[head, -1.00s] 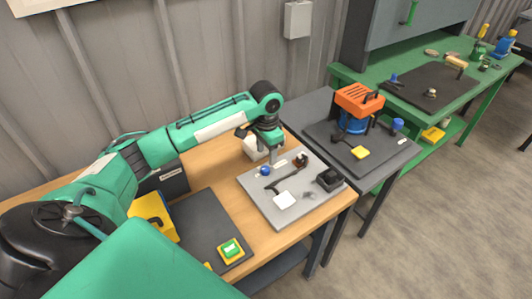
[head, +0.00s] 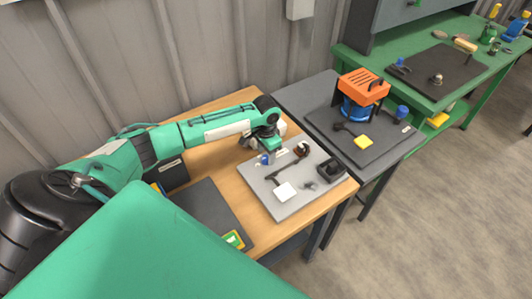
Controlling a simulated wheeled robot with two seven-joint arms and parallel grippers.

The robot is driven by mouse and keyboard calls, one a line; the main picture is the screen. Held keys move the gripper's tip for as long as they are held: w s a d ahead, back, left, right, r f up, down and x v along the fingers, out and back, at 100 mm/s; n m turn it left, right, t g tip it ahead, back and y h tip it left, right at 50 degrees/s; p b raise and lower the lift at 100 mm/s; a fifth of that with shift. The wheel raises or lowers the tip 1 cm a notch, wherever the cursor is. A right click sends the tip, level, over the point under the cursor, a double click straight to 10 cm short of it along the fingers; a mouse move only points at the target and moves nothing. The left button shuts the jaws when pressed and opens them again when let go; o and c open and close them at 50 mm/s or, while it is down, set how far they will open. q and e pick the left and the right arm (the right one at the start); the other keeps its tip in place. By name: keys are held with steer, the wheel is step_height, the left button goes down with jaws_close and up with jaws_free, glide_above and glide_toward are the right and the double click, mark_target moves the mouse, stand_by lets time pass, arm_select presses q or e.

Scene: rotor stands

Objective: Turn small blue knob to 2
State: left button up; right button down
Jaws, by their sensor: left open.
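A small blue knob (head: 265,159) sits at the upper left of a light grey board (head: 283,207) on the wooden bench. My left gripper (head: 270,154) is open and points down right at this knob, partly covering it. I cannot tell whether the fingers touch it. The scale marks around the knob are too small to read. Another blue knob (head: 402,111) stands on the dark board to the right, clear of the gripper. My right gripper is not in view.
The grey board also carries a dark lever (head: 288,172), a white square pad (head: 286,192) and a black block (head: 330,171). An orange-topped blue device (head: 361,92) stands on the dark board (head: 387,145). A ribbed wall rises behind the bench.

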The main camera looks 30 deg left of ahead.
arm_select(q)
steer(key=shift+f, duration=0.75)
steer(key=shift+c, duration=1.1)
steer(key=c, duration=0.8)
steer(key=shift+o, duration=0.2)
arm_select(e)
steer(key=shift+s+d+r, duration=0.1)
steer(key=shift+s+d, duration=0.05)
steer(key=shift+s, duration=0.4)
